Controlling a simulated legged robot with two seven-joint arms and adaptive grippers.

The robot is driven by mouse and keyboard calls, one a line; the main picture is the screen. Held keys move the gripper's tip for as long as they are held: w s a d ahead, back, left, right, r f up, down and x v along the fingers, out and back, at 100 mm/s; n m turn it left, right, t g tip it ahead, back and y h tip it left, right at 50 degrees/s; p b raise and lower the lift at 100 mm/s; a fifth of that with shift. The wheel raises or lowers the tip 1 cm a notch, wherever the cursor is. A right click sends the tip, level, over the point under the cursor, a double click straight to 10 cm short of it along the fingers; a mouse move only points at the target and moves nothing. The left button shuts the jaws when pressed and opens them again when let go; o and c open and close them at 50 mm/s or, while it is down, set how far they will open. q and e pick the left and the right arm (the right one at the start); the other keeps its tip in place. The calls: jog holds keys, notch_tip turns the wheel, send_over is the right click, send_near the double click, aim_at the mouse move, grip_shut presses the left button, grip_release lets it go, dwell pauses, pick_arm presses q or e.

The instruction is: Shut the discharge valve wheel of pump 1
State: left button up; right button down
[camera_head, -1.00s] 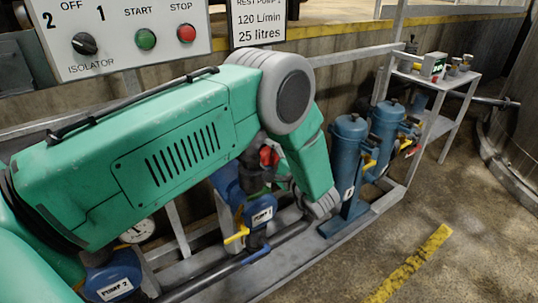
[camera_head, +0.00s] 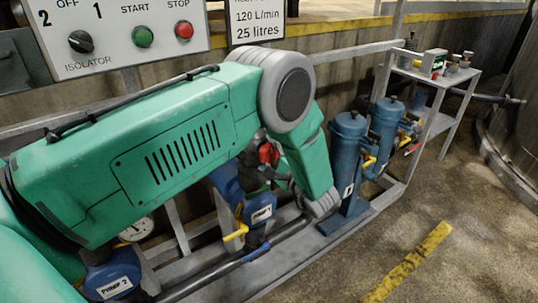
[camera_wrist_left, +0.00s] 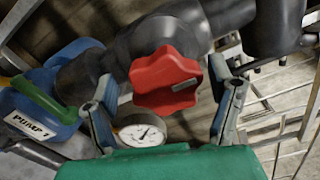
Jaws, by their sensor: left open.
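The red valve wheel (camera_wrist_left: 166,80) sits on a dark pipe fitting in the left wrist view, its lobed rim towards me. In the head view only a small red part of it (camera_head: 266,154) shows beside my arm. My left gripper (camera_wrist_left: 162,88) is open, with one finger on either side of the wheel in the picture. I cannot tell whether either finger touches it. The blue pump 1 (camera_wrist_left: 38,118) is at the left of the wrist view, and its label (camera_head: 262,213) shows in the head view. My right gripper is in neither view.
A pressure gauge (camera_wrist_left: 142,134) lies below the wheel, close to the left finger. A yellow lever (camera_head: 236,233) sticks out by pump 1. Blue filter housings (camera_head: 349,145) and pipework stand to the right. The control panel (camera_head: 125,35) is upper left. Floor at right is mostly clear.

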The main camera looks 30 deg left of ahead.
pick_arm(q)
jog(key=v, duration=1.2)
jog(key=shift+w+f, duration=0.1)
jog(key=shift+w, duration=0.05)
